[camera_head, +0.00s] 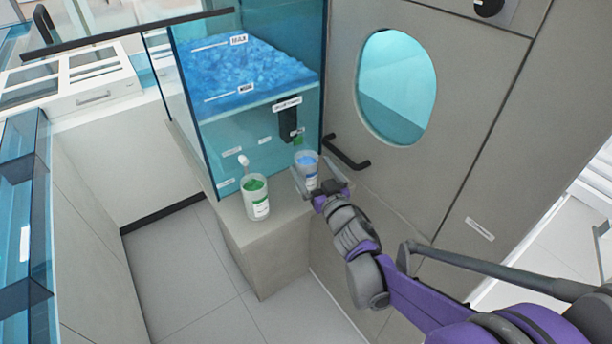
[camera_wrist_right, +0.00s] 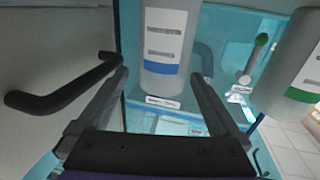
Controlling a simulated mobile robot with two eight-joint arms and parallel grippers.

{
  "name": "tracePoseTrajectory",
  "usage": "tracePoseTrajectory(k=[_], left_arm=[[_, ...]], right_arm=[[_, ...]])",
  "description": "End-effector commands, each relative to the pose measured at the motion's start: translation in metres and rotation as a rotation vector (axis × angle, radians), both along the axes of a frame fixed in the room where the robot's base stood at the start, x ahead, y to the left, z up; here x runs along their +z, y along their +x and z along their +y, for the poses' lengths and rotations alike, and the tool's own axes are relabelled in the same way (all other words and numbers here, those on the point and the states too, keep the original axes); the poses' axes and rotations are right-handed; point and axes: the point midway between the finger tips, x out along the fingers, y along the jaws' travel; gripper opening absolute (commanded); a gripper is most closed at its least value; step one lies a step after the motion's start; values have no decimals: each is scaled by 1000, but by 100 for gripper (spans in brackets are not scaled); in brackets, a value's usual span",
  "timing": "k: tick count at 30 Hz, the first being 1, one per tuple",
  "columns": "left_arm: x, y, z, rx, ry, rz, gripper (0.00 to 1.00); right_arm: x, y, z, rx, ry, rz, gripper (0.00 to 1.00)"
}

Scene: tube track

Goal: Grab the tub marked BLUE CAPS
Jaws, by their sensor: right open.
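The tub with blue caps (camera_head: 307,168) stands upright on the ledge, a pale cylinder with blue contents showing at its top. In the right wrist view the tub (camera_wrist_right: 166,45) shows a white label and a blue band. My right gripper (camera_head: 310,164) is open at this tub, one finger to each side. In the right wrist view the fingertips (camera_wrist_right: 160,76) are level with the tub's blue-band end; I cannot tell whether they touch it. The label's words are too small to read. My left gripper is not in view.
A similar tub with green caps (camera_head: 256,198) stands left of the blue one. A dark handle (camera_head: 346,154) sits on the wall close right of my right gripper. A glass-walled tank (camera_head: 250,75) rises behind the tubs. The ledge (camera_head: 262,232) is narrow.

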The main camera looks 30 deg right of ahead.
Motion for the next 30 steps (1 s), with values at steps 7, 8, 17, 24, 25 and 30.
tracePoseTrajectory(k=[7, 8, 17, 24, 25, 30], left_arm=[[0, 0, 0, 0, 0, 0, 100], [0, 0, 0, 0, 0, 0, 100], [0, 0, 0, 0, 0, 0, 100], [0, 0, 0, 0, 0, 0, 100], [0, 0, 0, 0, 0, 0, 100], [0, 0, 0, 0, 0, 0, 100]], right_arm=[[1, 23, -1, 1, 2, 0, 100], [2, 28, -1, 1, 2, 0, 100], [3, 59, -5, 0, 1, 1, 100], [3, 58, -5, 0, 1, 1, 93], [3, 58, -5, 0, 1, 1, 87], [3, 58, -5, 0, 1, 1, 57]])
